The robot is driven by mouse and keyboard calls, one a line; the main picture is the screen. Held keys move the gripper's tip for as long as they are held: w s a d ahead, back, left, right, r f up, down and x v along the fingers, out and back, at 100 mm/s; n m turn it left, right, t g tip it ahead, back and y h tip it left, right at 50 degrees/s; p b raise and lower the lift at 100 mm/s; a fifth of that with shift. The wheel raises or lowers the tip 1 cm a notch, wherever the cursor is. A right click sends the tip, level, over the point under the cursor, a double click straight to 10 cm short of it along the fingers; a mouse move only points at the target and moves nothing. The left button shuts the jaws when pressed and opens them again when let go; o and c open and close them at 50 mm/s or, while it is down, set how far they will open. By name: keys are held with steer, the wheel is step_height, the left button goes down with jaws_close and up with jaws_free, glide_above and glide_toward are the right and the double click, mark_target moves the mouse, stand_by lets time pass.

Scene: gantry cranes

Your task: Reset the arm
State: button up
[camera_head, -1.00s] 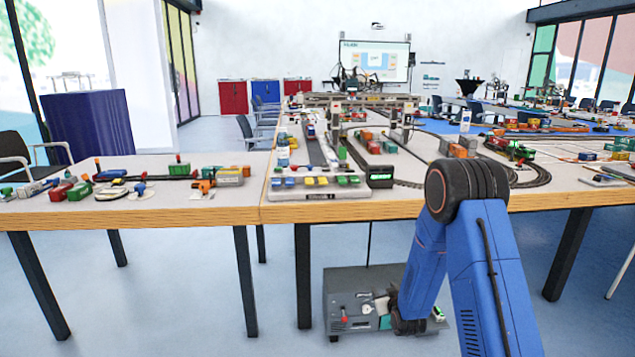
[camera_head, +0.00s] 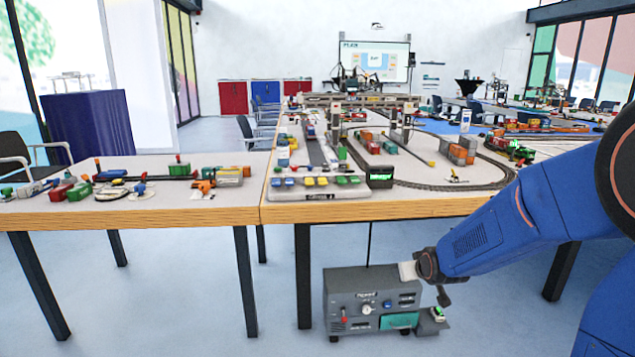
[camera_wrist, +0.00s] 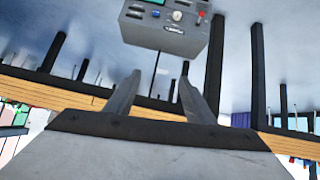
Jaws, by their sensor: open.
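My blue arm (camera_head: 535,225) enters from the right in the head view and reaches left, low in front of the table (camera_head: 230,215). My gripper (camera_head: 408,270) is at its end, in front of the upper right part of a grey control box (camera_head: 350,290) on the floor. In the wrist view my gripper (camera_wrist: 158,95) shows two grey fingers spread apart with nothing between them. That view is upside down, and the grey box (camera_wrist: 165,25) hangs at its top, beyond the fingertips.
The table edge (camera_head: 400,208) runs above my gripper, with dark legs (camera_head: 303,280) below. Model trains, track (camera_head: 430,185) and small gantry cranes (camera_head: 395,115) cover the tabletop. Open floor (camera_head: 180,300) lies left of the grey box.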

steer(key=s+d+r+m+g, duration=0.1)
steer(key=s+r, duration=0.3)
steer(key=s, duration=1.5)
steer(key=s+r+g, duration=0.4)
steer(key=s+r, duration=0.1)
steer(key=s, duration=1.5)
steer(key=shift+d+m, duration=0.35)
steer(key=shift+m, duration=0.05)
